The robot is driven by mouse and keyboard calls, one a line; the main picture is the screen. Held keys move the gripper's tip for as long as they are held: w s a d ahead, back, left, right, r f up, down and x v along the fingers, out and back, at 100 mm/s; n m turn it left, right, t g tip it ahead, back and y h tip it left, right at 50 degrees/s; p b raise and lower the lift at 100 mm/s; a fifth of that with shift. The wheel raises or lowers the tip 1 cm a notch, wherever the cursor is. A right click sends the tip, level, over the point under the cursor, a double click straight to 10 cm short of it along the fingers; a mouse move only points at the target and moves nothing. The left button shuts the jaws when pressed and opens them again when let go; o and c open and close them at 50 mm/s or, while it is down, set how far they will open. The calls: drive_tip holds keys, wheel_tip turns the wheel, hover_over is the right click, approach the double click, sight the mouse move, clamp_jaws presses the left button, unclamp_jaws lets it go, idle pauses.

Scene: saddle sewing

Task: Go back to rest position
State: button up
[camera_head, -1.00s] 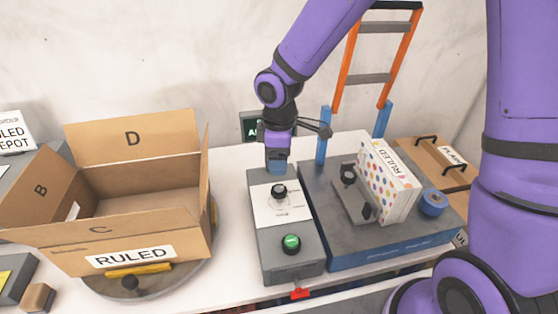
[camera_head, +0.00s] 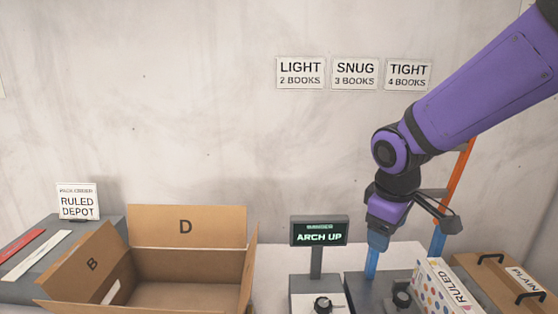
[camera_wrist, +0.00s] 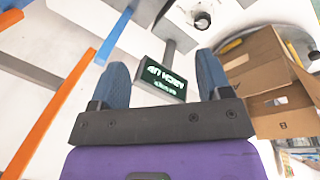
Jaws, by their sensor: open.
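The small display (camera_head: 319,231) reads "ARCH UP" and also shows upside down beyond the fingers in the wrist view (camera_wrist: 161,79). My gripper looks clear of the things around it.
An open cardboard box (camera_head: 190,266) stands at left, beside a "RULED DEPOT" sign (camera_head: 78,201). A dotted "RULED" book (camera_head: 441,287) stands at lower right, near a "PLAIN" box (camera_head: 515,275). The wall above is clear except for signs.

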drive_tip(key=s+d+r+m+t, duration=0.1)
drive_tip(key=s+d+r+m, duration=0.3)
drive_tip(key=s, duration=0.4)
drive_tip(key=s+d+r+m+t+y, duration=0.1)
drive_tip(key=s+d+r+m+t, duration=0.1)
drive_tip(key=s+d+r+m, duration=0.3)
drive_tip(key=s+r, duration=0.2)
drive_tip(key=s, duration=0.1)
drive_tip(key=shift+d+r, duration=0.2)
drive_tip(key=shift+d, duration=0.15)
drive_tip(key=shift+c, duration=0.4)
